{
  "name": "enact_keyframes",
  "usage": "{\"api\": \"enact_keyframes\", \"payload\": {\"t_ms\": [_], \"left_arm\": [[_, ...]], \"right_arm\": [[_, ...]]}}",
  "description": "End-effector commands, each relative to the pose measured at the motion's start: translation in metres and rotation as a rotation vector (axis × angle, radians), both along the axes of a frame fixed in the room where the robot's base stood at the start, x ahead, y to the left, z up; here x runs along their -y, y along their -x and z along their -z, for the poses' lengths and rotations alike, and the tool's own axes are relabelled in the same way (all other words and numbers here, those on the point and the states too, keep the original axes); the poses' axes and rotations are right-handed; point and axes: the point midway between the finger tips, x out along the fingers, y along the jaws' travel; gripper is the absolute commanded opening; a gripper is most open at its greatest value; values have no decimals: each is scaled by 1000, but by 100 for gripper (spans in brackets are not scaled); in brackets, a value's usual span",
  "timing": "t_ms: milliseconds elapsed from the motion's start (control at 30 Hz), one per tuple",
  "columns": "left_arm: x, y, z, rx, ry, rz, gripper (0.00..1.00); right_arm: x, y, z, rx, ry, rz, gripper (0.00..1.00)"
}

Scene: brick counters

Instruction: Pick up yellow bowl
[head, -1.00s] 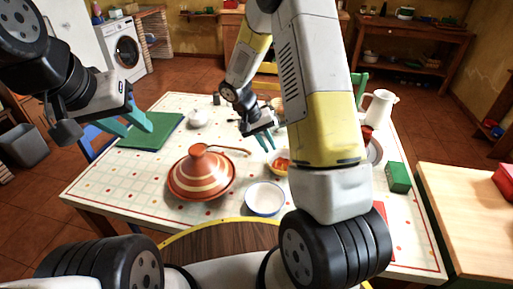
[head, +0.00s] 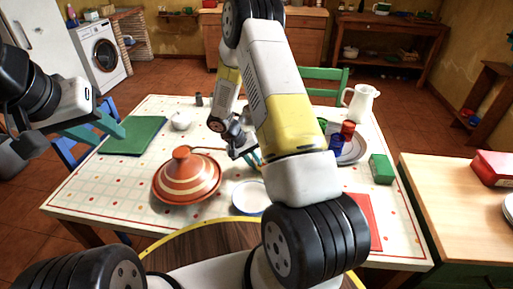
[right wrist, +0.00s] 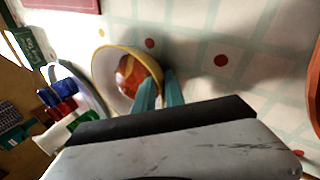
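The yellow bowl (right wrist: 101,67), with red-orange contents, shows in the right wrist view just beyond my right gripper's fingertips. In the head view my right arm hides it. My right gripper (right wrist: 160,82) has its two teal fingers apart, on either side of the bowl's near rim; I cannot tell whether they touch it. In the head view its fingertips (head: 256,158) are partly hidden by my arm, above the table. My left gripper (head: 100,130) is open and empty at the left, above the table's left side near a green flat item.
A striped tagine (head: 187,178) and a white bowl (head: 248,196) stand on the patterned table (head: 105,185). The green flat item (head: 136,137), a white jug (head: 360,102), a plate with cups (head: 352,152) and a green box (head: 381,168) are around them. The table's left front is clear.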

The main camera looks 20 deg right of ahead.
Motion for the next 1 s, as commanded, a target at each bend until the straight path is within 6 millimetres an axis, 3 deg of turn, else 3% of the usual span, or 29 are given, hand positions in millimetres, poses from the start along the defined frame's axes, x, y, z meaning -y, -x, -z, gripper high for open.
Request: {"api": "enact_keyframes", "payload": {"t_ms": [133, 200, 1000], "left_arm": [[0, 0, 0, 0, 0, 0, 36], [0, 0, 0, 0, 0, 0, 36], [0, 0, 0, 0, 0, 0, 36]], "right_arm": [[0, 0, 0, 0, 0, 0, 12], [0, 0, 0, 0, 0, 0, 0], [-1, 0, 0, 0, -1, -1, 0]]}}
